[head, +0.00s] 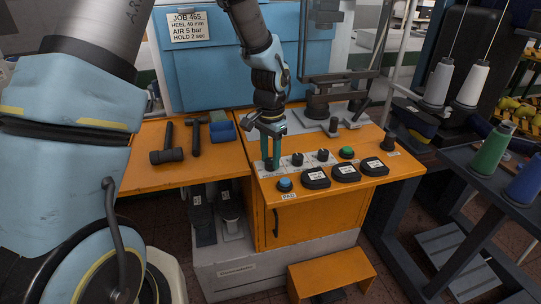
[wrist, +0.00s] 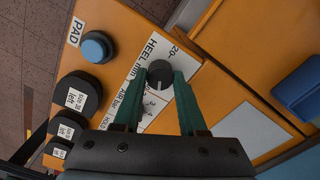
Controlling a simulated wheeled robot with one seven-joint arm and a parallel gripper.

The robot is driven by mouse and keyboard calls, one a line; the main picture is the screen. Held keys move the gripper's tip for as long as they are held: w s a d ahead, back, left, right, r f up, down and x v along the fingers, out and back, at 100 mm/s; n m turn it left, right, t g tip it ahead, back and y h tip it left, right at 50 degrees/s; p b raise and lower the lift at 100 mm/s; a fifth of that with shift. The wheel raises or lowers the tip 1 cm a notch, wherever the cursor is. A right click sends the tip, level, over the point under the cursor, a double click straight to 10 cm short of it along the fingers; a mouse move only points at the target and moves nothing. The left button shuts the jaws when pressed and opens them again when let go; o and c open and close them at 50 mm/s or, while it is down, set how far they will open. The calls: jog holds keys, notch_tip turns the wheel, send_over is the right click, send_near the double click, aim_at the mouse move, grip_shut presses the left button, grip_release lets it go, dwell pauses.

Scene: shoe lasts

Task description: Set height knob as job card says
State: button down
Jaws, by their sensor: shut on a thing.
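The job card (head: 187,27) on the blue panel reads JOB 465, HEEL 40 mm, AIR 5 bar, HOLD 2 sec. The dark round height knob (wrist: 160,72) sits on a white label strip (wrist: 152,106) marked HEEL mm, with a "20" readable beside it. A pale pointer line shows on the knob, but I cannot tell its scale value. My gripper (wrist: 162,77) has its two green fingers shut on the knob's sides. In the head view my gripper (head: 271,166) points down at the left end of the strip and largely hides the knob.
The AIR knob (head: 297,160), HOLD knob (head: 323,155) and green button (head: 346,152) stand to the right. The blue PAD button (head: 284,184) and several black labelled pads line the front. Hammers (head: 167,146) and a blue block (head: 222,130) lie left.

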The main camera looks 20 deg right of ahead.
aim_at(270, 161)
jog(key=m+p, duration=0.1)
jog(key=m, duration=0.4)
jog(key=shift+m, duration=0.4)
dwell(0.3)
jog(key=shift+c, duration=2.3)
grip_release()
notch_tip(270, 161, up, 11)
jog(key=b, duration=0.1)
jog(key=shift+f, duration=0.1)
